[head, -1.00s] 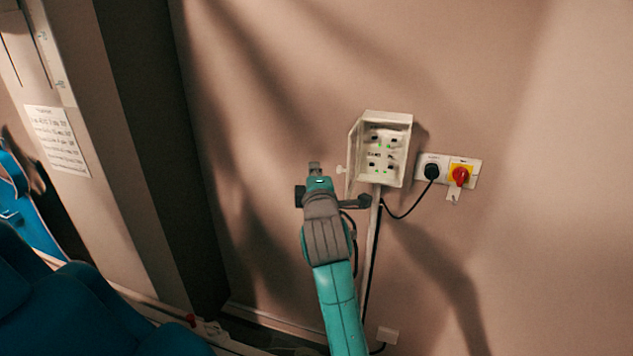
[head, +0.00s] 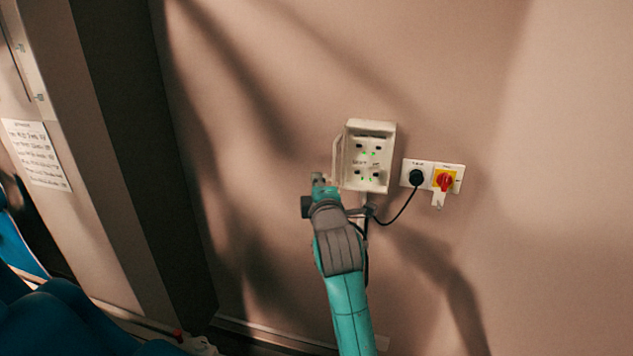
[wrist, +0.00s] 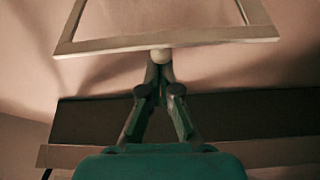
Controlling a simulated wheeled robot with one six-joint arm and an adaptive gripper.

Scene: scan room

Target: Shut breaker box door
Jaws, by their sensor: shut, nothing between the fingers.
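The white breaker box (head: 369,186) is on the wall, with switches and green lights showing inside. Its door (head: 336,160) stands open at the box's left side, seen nearly edge-on in the head view. In the wrist view the door shows as a pale frame (wrist: 170,41) across the top, with a round knob (wrist: 161,55) at its lower edge. My gripper (head: 318,178) is by the door's lower left in the head view. In the wrist view my gripper (wrist: 160,75) is shut and empty, its tips at or just below the knob; I cannot tell whether they touch.
A black plug (head: 416,178) with a hanging cable and a red-and-yellow rotary switch (head: 444,181) are on the wall right of the box. A paper notice (head: 38,155) hangs at far left. Blue furniture (head: 65,318) fills the lower left. Wall left of the box is bare.

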